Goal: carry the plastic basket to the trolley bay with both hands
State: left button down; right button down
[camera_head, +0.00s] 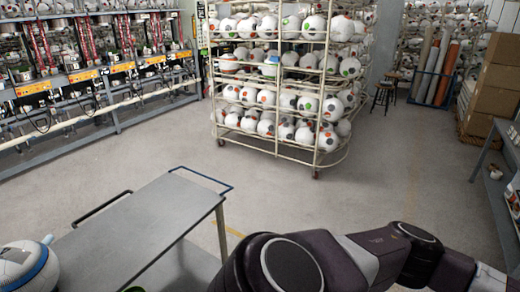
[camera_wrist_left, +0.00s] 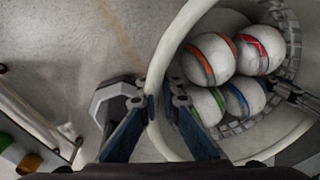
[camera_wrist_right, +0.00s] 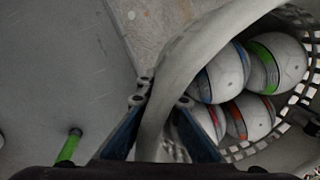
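The plastic basket is pale with a thick rim and holds several white balls with coloured panels. Its rim (camera_wrist_left: 172,42) runs between the fingers of my left gripper (camera_wrist_left: 156,100), which look closed against it. In the right wrist view the basket rim (camera_wrist_right: 205,55) passes between the fingers of my right gripper (camera_wrist_right: 160,104), also closed on it. The basket and both grippers are out of the head view. A tall cream wire trolley (camera_head: 279,140) full of balls stands ahead on the floor. I cannot tell which spot is the trolley bay.
Machines (camera_head: 95,75) line the left wall. A shelf (camera_head: 495,190) and cardboard boxes (camera_head: 495,85) are at right. The middle floor (camera_head: 300,205) is clear.

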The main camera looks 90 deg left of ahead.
aim_at(148, 216)
jog(key=j, duration=0.9)
jog(key=i+j+u, duration=0.1)
jog(key=j, duration=0.85)
jog(key=j+u, duration=0.1)
jog(key=u, duration=0.6)
jog(key=i+j+u, duration=0.1)
jog(key=u, duration=3.4)
